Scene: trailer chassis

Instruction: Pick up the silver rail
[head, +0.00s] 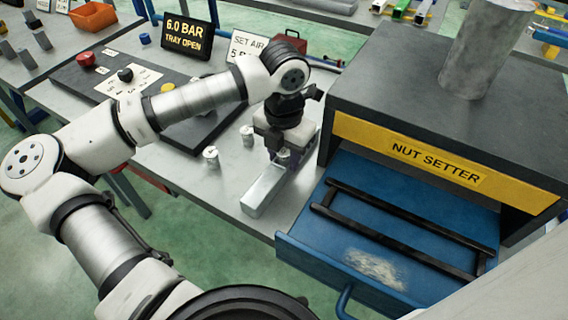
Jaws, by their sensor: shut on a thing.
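The silver rail (266,191) is a long pale metal bar at the front of the grey workbench, left of the open blue drawer. My gripper (284,156) points down over the rail's far part and is shut on it. The fingers and the far part of the rail are partly hidden by the gripper body. I cannot tell whether the rail touches the bench or is slightly raised.
Two small silver cylinders (211,157) stand left of the rail. The nut setter (436,163) stands right, its blue drawer (345,277) pulled out with black bars inside. A dark panel (182,132) with knobs and a "6.0 BAR TRAY OPEN" sign (187,37) are behind left.

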